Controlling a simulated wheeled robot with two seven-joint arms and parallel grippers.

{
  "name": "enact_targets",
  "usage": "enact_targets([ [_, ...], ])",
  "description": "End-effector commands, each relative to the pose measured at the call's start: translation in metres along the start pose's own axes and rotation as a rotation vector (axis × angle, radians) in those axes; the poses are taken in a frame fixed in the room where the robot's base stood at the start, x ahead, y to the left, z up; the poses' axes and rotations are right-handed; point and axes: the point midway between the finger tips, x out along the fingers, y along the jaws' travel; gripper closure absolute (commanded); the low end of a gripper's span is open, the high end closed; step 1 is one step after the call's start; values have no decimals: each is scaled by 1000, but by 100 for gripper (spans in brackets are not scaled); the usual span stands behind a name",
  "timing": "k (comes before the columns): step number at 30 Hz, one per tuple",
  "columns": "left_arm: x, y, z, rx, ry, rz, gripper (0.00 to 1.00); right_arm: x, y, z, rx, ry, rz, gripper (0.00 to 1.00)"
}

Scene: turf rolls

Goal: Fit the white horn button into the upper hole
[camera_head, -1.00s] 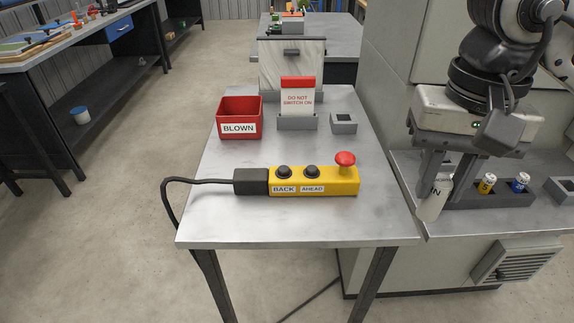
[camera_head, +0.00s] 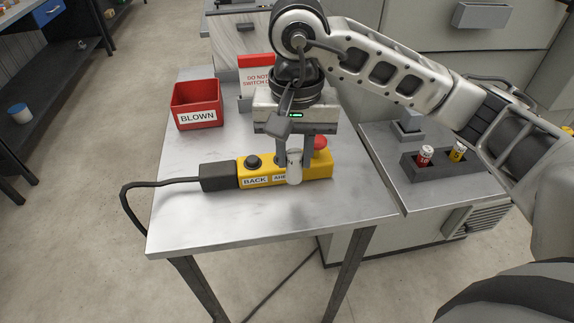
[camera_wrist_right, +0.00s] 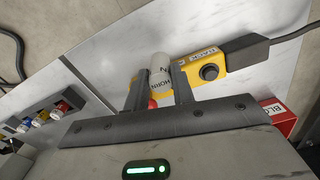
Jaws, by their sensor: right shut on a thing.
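My right gripper (camera_head: 294,158) is shut on the white horn piece (camera_head: 294,172), a white cylinder. The right wrist view shows the piece (camera_wrist_right: 160,66) between the fingers with "HORN" lettering on it. The gripper is over the yellow control box (camera_head: 325,171), with the piece in front of its "AHEAD" label. I cannot tell whether the piece touches the box. A black button (camera_head: 254,162) above the "BACK" label and a red mushroom button (camera_head: 320,142) are on the box. The upper hole cannot be made out. My left gripper is not in view.
A red "BLOWN" bin (camera_head: 196,104) and a red-and-white "DO NOT SWITCH ON" sign (camera_head: 257,78) stand behind the box. A dark holder (camera_head: 440,170) with coloured cylinders is on the right bench. A black cable (camera_head: 150,184) leaves the box. The table front (camera_head: 270,225) is clear.

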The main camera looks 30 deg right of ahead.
Motion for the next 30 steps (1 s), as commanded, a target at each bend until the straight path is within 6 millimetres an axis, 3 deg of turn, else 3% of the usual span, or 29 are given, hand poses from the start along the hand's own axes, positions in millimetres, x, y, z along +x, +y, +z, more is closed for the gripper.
enact_targets([
  [6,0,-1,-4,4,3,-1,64,15,-12,-5,-1,-3,1,98],
  [12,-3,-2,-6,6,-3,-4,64,42,-11,-5,0,-3,2,98],
  [25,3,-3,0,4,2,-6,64,51,-11,-6,0,1,0,98],
  [26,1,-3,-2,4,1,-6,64,50,-11,-6,0,1,0,70],
  [27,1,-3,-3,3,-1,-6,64,49,-11,-5,0,1,0,59],
  [28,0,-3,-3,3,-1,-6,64,49,-11,-5,0,1,0,54],
  [30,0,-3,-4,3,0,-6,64,49,-11,-5,0,1,0,54],
])
